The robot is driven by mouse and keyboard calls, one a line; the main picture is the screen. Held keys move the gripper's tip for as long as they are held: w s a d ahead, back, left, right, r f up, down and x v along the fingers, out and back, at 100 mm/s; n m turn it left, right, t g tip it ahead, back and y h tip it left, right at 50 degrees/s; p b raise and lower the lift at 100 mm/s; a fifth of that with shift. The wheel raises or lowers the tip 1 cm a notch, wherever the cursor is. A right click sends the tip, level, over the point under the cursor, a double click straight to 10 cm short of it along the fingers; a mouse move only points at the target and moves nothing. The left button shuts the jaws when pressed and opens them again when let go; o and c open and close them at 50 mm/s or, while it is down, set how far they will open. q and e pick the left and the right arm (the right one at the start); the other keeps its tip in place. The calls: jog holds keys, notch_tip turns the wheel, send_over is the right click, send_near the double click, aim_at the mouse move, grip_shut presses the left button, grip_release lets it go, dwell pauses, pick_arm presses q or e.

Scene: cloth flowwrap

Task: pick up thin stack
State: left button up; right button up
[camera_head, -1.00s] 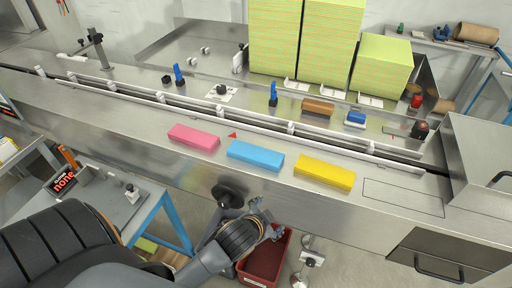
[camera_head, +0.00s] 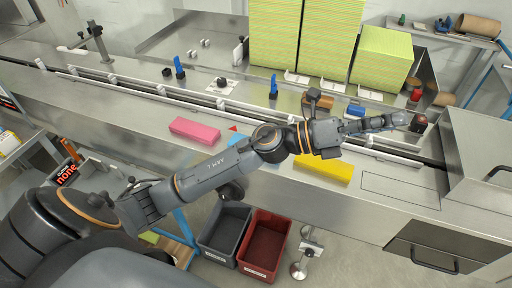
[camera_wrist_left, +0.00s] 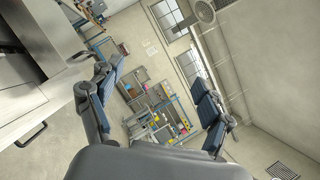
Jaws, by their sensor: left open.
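Pink (camera_head: 195,130), blue (camera_head: 237,141) and yellow (camera_head: 324,168) flat cloth stacks lie in a row on the steel front ledge of the machine. My left arm covers most of the blue one and part of the yellow one. I cannot tell which one is the thin stack. My left gripper (camera_head: 385,123) is above the machine, right of the yellow stack, with its fingers pointing right and nothing held. In the left wrist view its fingers (camera_wrist_left: 158,92) are spread, with the room beyond and no stack between them. My right gripper is not in view.
Tall green-yellow stacks (camera_head: 275,40) stand at the back. A small blue block (camera_head: 355,109) lies behind the rail. A dark red knob (camera_head: 418,122) is close by the gripper tips. A grey bin (camera_head: 223,235) and a red bin (camera_head: 264,245) stand on the floor.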

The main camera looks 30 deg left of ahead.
pick_arm(q)
notch_tip(320, 180, down, 9)
jog(key=a+m+g+y, duration=0.2)
jog(key=m+g+y, duration=0.4)
jog(key=m+g, duration=0.45)
jog(key=a+f+m+y, duration=0.25)
jog(key=a+y, duration=1.05)
jog(key=a, duration=1.6)
jog(key=f, duration=0.2)
jog(key=f+p, duration=0.1)
jog(key=f, duration=0.1)
jog(key=w+f+p, duration=0.1)
jog(key=f, duration=0.1)
jog(key=shift+f, duration=0.6)
jog(key=f+p, duration=0.2)
jog(key=f, duration=0.1)
jog(key=f+p, duration=0.1)
jog(key=shift+d+f, duration=0.15)
jog(key=shift+d, duration=0.2)
jog(key=shift+f, duration=0.45)
jog(key=c, duration=0.9)
